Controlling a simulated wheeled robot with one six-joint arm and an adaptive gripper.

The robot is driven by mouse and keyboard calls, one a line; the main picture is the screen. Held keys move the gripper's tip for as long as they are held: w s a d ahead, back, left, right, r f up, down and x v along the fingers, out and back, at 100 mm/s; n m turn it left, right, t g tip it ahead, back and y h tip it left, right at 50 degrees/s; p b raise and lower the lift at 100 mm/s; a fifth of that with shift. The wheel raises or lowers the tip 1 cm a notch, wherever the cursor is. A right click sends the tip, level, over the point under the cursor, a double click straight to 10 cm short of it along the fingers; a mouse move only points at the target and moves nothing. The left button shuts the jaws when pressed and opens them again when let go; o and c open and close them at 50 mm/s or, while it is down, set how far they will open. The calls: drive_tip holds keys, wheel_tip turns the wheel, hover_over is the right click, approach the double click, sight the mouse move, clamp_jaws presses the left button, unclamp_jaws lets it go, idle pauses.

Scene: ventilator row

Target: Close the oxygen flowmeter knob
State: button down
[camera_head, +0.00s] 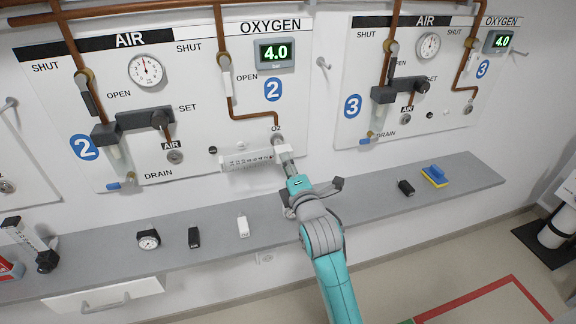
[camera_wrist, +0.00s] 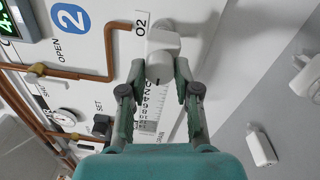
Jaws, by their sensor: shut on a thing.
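The white oxygen flowmeter (camera_head: 245,158) is fixed at the O2 outlet (camera_head: 278,138) of panel 2, its scaled tube pointing left in the head view. In the wrist view the scaled tube (camera_wrist: 150,112) shows between my fingers, behind the knob. My gripper (camera_wrist: 160,72) is shut on the flowmeter's pale, rounded knob (camera_wrist: 159,60), one finger on each side. A short dark mark shows on the knob. In the head view my gripper (camera_head: 287,168) is at the right end of the flowmeter, and my arm partly hides the knob. The flow reading is too small to tell.
A grey shelf (camera_head: 205,245) runs below the panels. On it are a round gauge (camera_head: 148,239), a black block (camera_head: 194,237), a white block (camera_head: 243,227), a black cylinder (camera_head: 405,188) and a blue-yellow sponge (camera_head: 434,176). Copper pipes (camera_wrist: 80,73) run close to my gripper.

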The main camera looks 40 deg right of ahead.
idle(0.4)
drive_tip(key=c, duration=0.8)
unclamp_jaws()
drive_tip(key=v, duration=1.2)
drive_tip(key=shift+a, duration=0.1)
